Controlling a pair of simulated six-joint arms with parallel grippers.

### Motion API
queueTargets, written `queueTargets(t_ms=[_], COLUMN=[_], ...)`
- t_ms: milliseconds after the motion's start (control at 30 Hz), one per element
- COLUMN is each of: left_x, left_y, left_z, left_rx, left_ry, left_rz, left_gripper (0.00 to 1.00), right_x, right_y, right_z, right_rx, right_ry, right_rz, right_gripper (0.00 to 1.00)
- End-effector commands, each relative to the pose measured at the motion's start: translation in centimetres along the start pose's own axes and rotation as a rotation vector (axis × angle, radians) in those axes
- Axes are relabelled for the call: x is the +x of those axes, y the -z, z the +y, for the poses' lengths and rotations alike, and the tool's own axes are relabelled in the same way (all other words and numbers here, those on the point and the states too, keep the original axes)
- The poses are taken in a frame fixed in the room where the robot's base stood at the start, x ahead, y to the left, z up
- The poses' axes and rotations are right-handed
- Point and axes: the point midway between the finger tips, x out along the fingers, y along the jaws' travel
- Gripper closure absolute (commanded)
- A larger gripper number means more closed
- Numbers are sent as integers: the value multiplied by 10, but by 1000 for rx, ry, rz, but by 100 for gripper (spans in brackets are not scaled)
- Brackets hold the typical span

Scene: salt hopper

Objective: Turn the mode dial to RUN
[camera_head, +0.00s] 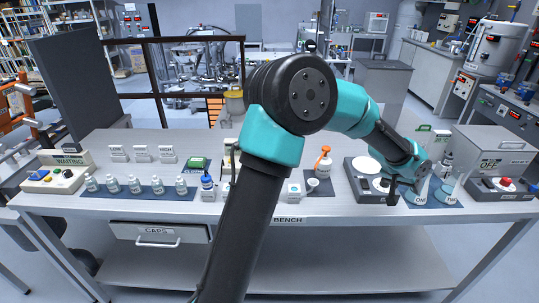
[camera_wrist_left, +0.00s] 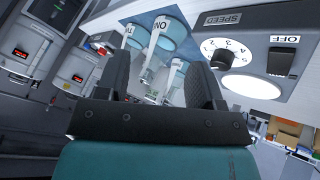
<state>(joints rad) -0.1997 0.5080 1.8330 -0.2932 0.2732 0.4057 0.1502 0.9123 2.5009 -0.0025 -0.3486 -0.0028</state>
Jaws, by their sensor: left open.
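I cannot pick out a dial marked MODE or RUN. A box (camera_head: 363,184) on the bench at right has a white round top and dark controls on its front. In the left wrist view it (camera_wrist_left: 262,28) shows a white numbered dial (camera_wrist_left: 222,57) beside a SPEED label and a dark switch under an OFF sign. My left gripper (camera_head: 406,190) is open over the bench by this box's right side and the labelled beakers. In the wrist view its fingers (camera_wrist_left: 158,68) are apart, with beakers beyond them; contact cannot be told. My right gripper is not in view.
A unit with an OFF sign and red button (camera_head: 505,182) stands at far right. My arm hides mid-bench.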

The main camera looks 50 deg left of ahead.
Motion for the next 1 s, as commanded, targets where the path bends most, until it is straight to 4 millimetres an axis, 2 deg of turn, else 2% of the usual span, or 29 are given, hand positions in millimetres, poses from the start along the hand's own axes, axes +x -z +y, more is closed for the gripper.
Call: queueTargets(t_ms=[33, 100, 167, 267, 367, 433, 600, 700, 833, 900, 1000], left_x=[-11, -25, -36, -55, -79, -100, -167, -210, -256, -272, -284], left_y=[15, 31, 43, 58, 68, 71, 62, 48, 29, 21, 15], left_z=[-10, -28, -47, -89, -143, -187, -297, -350, -396, -409, -418], left_rx=[-29, -76, -124, -223, -352, -457, -745, -910, -1074, -1130, -1171], left_ry=[20, 52, 83, 146, 223, 283, 438, 520, 599, 624, 644], left_rz=[7, 4, -3, -24, -54, -79, -146, -183, -221, -234, -246], left_gripper=[39, 39, 39, 39, 39, 39, 39, 39, 39, 39, 39], right_x=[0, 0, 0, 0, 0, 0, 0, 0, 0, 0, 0], right_y=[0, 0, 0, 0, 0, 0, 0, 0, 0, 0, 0], right_z=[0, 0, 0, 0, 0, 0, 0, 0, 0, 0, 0], right_rx=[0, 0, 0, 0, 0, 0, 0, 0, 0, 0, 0], right_ry=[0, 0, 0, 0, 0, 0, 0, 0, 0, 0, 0], right_rz=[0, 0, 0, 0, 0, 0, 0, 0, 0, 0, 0], right_gripper=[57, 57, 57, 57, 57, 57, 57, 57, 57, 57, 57])
